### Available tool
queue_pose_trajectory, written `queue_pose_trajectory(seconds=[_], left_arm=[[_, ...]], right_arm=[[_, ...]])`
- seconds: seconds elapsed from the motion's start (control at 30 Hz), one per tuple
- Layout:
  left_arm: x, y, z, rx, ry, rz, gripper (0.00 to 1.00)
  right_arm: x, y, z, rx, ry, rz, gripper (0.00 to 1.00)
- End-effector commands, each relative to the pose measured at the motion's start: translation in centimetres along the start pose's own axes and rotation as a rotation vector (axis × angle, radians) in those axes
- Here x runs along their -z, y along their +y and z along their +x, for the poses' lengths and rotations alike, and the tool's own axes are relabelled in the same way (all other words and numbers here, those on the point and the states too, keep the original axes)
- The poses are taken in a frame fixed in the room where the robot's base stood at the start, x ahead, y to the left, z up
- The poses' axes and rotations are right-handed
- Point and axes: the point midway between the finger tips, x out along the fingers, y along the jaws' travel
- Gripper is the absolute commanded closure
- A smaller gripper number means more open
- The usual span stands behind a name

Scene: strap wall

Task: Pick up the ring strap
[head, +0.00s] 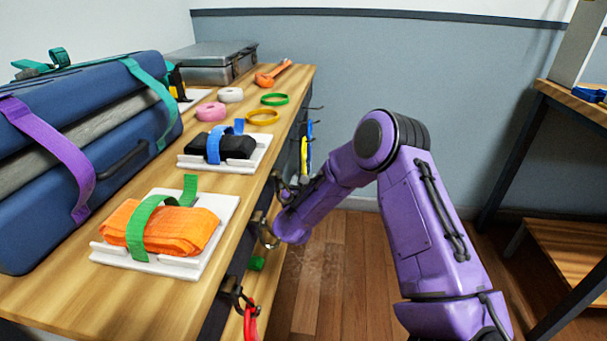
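I cannot tell for sure which item is the ring strap. A yellow ring (262,117) and a green ring (274,99) lie flat on the wooden bench top. A red loop (251,322) hangs from a hook below the bench's front edge. My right arm (420,215) is purple and bends down to the bench's side. Its wrist end, with the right gripper (291,224), is beside the hooks on that edge. The fingers are not clear there, so I cannot tell whether they are open or shut. My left gripper is not in view.
Blue cases (110,170) with purple and teal straps fill the bench's left. White trays hold an orange bundle (160,228) and a black item (232,146). Pink (211,112) and white rolls (230,95) lie behind. A shelf (560,250) stands at right, with open floor between.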

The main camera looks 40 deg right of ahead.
Motion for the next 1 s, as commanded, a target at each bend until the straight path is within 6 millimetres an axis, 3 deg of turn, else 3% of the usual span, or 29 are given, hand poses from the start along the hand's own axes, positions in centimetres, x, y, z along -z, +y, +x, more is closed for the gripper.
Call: queue_pose_trajectory(seconds=[0.1,0.3,0.33,0.47,0.8,1.0], left_arm=[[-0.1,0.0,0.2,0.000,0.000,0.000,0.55],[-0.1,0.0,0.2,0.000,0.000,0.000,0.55],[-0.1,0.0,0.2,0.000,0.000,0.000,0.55],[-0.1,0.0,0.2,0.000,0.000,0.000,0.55],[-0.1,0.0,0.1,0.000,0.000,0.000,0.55],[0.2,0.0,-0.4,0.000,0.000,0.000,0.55]], right_arm=[[0.1,0.0,1.2,-0.001,0.001,-0.001,0.55],[0.1,0.0,1.3,-0.001,0.002,-0.002,0.55],[0.1,0.0,1.3,-0.001,0.002,-0.002,0.59],[0.1,0.0,1.3,-0.001,0.002,-0.002,1.00],[-0.1,0.0,1.3,-0.001,0.001,-0.002,1.00],[-1.9,0.0,1.3,-0.001,0.002,0.001,1.00]])
